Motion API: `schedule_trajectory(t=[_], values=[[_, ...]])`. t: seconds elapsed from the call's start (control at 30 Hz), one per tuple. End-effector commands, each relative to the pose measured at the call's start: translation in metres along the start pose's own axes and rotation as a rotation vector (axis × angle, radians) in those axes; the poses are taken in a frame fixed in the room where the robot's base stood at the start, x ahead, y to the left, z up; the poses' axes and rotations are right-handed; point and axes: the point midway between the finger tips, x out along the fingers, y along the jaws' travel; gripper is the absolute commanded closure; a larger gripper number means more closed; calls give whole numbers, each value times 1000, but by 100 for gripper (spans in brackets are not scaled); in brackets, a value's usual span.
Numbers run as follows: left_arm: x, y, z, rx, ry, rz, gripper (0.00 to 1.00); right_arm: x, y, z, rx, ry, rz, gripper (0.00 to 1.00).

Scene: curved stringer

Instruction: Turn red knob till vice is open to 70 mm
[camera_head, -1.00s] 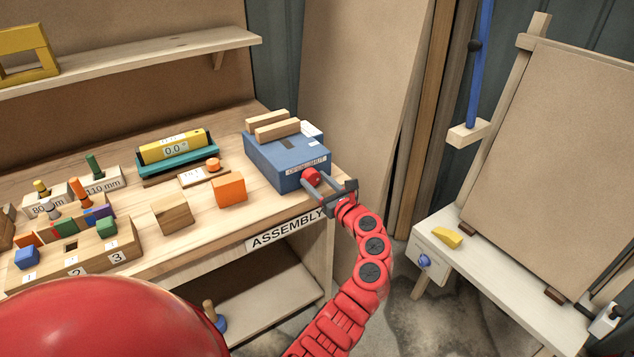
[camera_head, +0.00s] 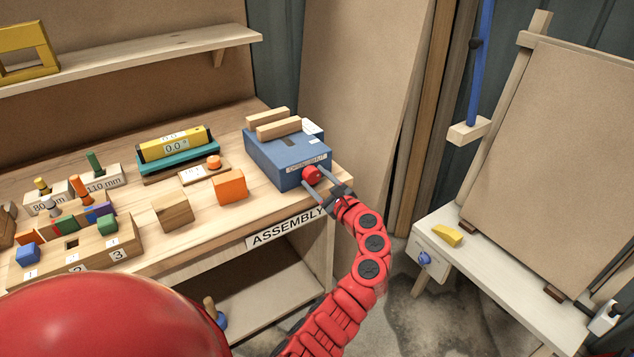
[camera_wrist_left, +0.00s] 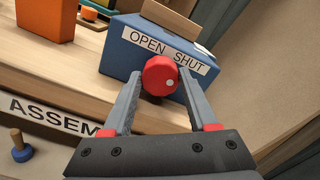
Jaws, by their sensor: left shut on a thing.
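The blue vice (camera_head: 285,155) stands at the right end of the bench, with two pale wooden jaws (camera_head: 275,129) on top and a narrow gap between them. The red knob (camera_head: 312,174) is on its front face. In the left wrist view the knob (camera_wrist_left: 159,76) sits below the OPEN SHUT label (camera_wrist_left: 165,50), and its white dot faces lower right. My left gripper (camera_head: 318,178) is shut on the knob, one finger on each side; it also shows in the left wrist view (camera_wrist_left: 160,84).
An orange block (camera_head: 229,187) and a wooden block (camera_head: 172,211) stand left of the vice. A yellow level (camera_head: 175,145) is farther back. A white side table (camera_head: 485,265) with a yellow piece (camera_head: 447,236) stands at right. Open floor lies between.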

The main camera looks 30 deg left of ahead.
Motion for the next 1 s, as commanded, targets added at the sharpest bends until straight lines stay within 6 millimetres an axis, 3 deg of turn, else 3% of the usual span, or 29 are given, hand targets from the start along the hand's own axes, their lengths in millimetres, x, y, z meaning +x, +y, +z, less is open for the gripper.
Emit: schedule_trajectory(t=[1.0], values=[[0,7,-7,-969,-1,0,97,-109,-5,18,0,0,0,50]])
